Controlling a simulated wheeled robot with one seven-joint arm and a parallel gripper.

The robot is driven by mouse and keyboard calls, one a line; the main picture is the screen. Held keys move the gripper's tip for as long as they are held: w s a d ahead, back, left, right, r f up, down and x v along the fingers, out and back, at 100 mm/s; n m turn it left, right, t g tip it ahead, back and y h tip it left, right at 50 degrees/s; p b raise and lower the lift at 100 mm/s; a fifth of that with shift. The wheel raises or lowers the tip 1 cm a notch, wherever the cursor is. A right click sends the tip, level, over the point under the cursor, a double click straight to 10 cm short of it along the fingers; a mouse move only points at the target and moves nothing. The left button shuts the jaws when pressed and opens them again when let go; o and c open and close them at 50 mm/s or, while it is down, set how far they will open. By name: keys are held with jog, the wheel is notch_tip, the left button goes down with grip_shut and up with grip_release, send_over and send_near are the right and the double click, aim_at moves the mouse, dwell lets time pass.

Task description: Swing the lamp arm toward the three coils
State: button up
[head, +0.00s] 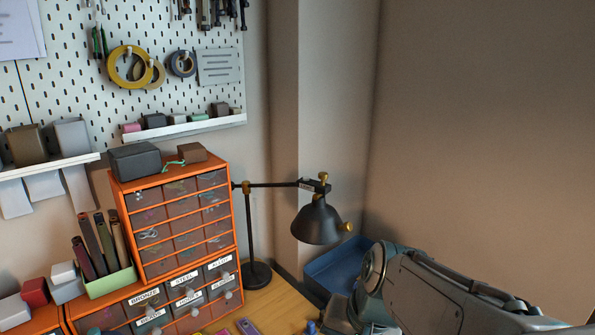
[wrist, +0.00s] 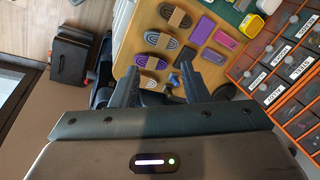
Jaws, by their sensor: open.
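The black desk lamp stands right of the orange drawers in the head view. Its shade (head: 317,222) hangs from a thin horizontal lamp arm (head: 268,184) with brass knobs, pointing right from the upright post (head: 249,235). The lamp is not clearly seen in the wrist view. Three oval banded coils lie in a row on the wooden table in the wrist view: far coil (wrist: 166,14), middle coil (wrist: 151,39), near purple coil (wrist: 141,61). My gripper (wrist: 158,88) is open with nothing between its fingers, at the table's near edge. In the head view its fingertips cannot be made out clearly.
Orange drawers (head: 143,228) with labelled lower drawers stand left of the lamp. A blue bin (head: 336,270) sits behind and below the shade. Purple blocks (wrist: 202,31) lie beside the coils. A pegboard (head: 70,80) with tools covers the wall. The wall right of the lamp is bare.

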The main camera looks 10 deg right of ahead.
jog(key=w+a+r+m+t+y, duration=0.1)
jog(key=w+r+m+y, duration=0.1)
jog(key=w+m, duration=0.2)
jog(key=w+a+r+m+y, duration=0.2)
jog(key=w+m+y, duration=0.1)
jog(key=w+m, duration=0.1)
jog(key=m+t+y+p, duration=0.2)
jog(key=m+t+y, duration=0.2)
jog(key=m+t, duration=0.95)
send_near(327, 176)
jog(key=w+a+g, duration=0.1)
jog(key=w+a, duration=0.1)
jog(key=w, duration=0.1)
jog(key=w+a+r+m+p, duration=0.1)
jog(key=w+a, duration=0.1)
jog(key=w, duration=0.1)
jog(key=w+a+r+m+g+p, duration=0.1)
jog(key=w+a, duration=0.1)
jog(key=w, duration=0.1)
jog(key=shift+a+g, duration=0.15)
jog(key=shift+g, duration=0.2)
grip_shut()
